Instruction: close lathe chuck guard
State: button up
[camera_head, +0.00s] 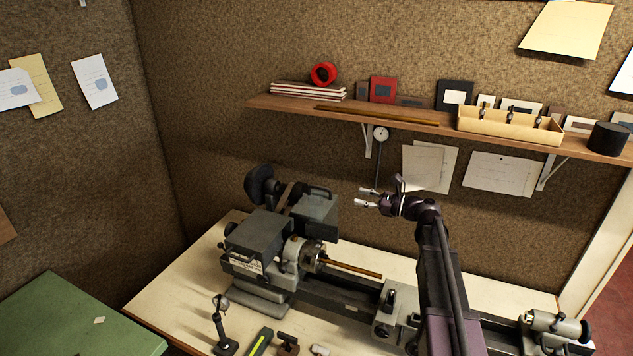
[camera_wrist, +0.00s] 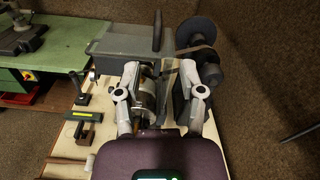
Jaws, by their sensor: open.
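The lathe (camera_head: 258,240) stands on the bench, its chuck (camera_head: 312,255) gripping a brass-coloured rod (camera_head: 350,270). What looks like the chuck guard (camera_head: 318,214) is a dark grey panel with a handle on top, standing raised behind the chuck. My gripper (camera_head: 364,196) is open and empty, to the right of the guard and apart from it in the head view, with its fingers pointing left. In the wrist view, the chuck (camera_wrist: 147,92) and the panel (camera_wrist: 178,88) show between and beyond the two spread fingers (camera_wrist: 166,75). The exact gap to the panel is unclear.
A pulley (camera_head: 261,185) with a belt stands behind the headstock. A wall shelf (camera_head: 395,119) with a tray and frames hangs above. A small stand (camera_head: 221,325) and tools lie on the front of the bench. A green table (camera_head: 80,318) is at left.

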aim_at(327, 189)
jog(key=shift+s+a, duration=0.1)
jog(key=shift+a, duration=0.1)
jog(key=x, duration=1.3)
jog(key=shift+a, duration=0.3)
grip_shut()
